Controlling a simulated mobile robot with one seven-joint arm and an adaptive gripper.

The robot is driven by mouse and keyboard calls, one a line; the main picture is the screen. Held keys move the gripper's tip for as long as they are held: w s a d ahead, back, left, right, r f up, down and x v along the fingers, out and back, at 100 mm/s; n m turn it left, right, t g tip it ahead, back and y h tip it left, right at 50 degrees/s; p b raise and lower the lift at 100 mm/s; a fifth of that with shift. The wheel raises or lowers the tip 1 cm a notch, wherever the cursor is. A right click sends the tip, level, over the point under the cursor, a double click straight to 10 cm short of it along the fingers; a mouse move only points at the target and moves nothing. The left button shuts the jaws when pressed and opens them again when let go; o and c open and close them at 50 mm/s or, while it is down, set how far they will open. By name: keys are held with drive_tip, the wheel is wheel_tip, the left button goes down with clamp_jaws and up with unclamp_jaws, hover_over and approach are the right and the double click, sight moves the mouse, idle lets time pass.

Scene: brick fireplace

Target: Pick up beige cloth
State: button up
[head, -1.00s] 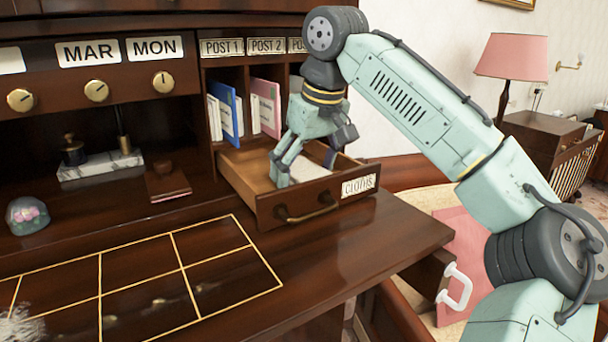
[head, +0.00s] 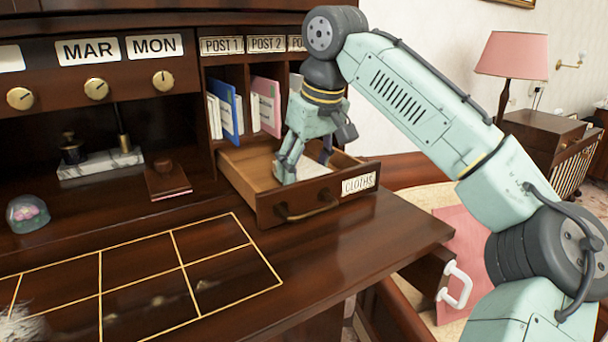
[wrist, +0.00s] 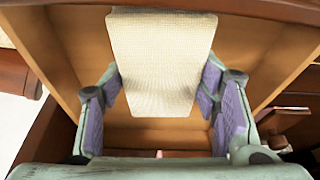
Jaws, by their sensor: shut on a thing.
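The beige cloth (wrist: 162,50) is a pale woven piece inside the open drawer labelled CLOTHS (head: 270,210). In the head view only a pale patch of the cloth (head: 313,168) shows beside my fingers. My gripper (head: 308,168) reaches down into the drawer from above. In the wrist view its purple-padded fingers (wrist: 162,85) are on either side of the cloth and shut on it. The exact contact at the fingertips is hard to see. The cloth's near end lies between the fingers, and its far end reaches toward the drawer's far side.
Post slots with a blue folder (head: 224,108) and a pink folder (head: 267,105) stand behind the drawer. A glass dome (head: 27,214), a small brown box (head: 167,180) and a marble stand (head: 100,164) are on the left. The gold-lined desktop (head: 335,250) is mostly clear.

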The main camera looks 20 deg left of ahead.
sight(305, 167)
wheel_tip(305, 167, up, 18)
drive_tip(key=p, duration=0.5)
drive_tip(key=shift+p, duration=0.4)
drive_tip(key=o, duration=0.6)
drive_tip(key=c, duration=0.5)
